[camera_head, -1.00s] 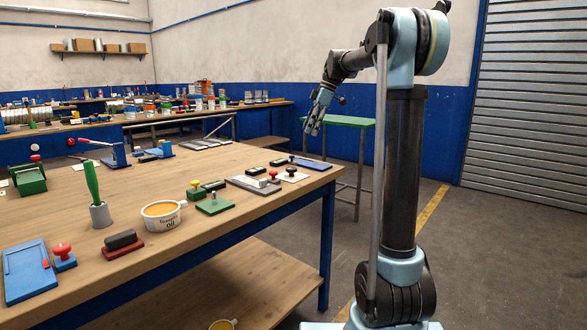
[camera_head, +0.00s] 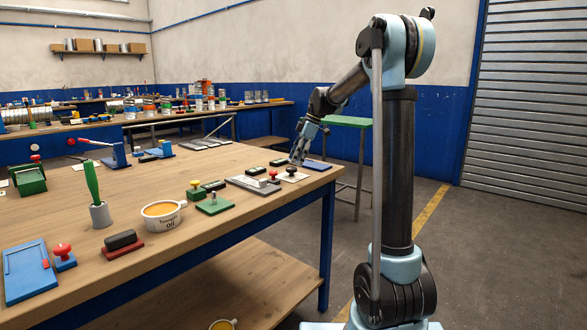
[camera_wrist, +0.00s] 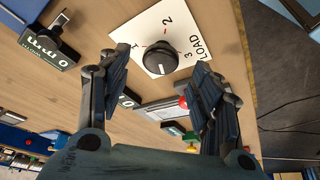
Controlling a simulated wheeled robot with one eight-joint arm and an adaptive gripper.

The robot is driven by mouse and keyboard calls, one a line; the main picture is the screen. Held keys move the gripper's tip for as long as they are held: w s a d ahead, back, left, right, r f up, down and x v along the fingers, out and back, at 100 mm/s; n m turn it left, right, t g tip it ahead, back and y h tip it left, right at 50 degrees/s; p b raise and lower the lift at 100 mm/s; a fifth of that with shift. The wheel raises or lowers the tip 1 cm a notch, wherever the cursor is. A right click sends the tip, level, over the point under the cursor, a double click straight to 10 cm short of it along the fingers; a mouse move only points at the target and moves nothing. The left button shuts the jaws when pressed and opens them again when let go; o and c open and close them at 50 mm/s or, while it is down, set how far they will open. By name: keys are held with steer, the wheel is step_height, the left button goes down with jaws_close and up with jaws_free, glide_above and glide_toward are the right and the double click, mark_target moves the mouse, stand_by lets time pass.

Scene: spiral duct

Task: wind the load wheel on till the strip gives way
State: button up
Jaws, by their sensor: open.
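The load wheel (camera_wrist: 160,58) is a black round knob on a white plate (camera_wrist: 178,21) marked 1, 2, 3 and LOAD. In the wrist view it lies between my open fingers, with clear gaps on both sides. In the head view the knob (camera_head: 291,172) is near the bench's right end. My gripper (camera_wrist: 160,62) is open and empty above the knob; in the head view my gripper (camera_head: 297,161) points down over it. A grey fixture (camera_head: 250,185) lies left of the plate. I cannot make out the strip.
A dark display block (camera_wrist: 48,48) reading 0 mm stands beside the plate. A red knob (camera_head: 273,175) sits by the grey fixture. A blue flat piece (camera_head: 312,164) lies near the bench's right end. A cup (camera_head: 162,215) and a green-handled tool (camera_head: 92,182) stand farther left.

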mark_target(292, 168)
steer(key=shift+x, duration=1.95)
steer(key=c, duration=1)
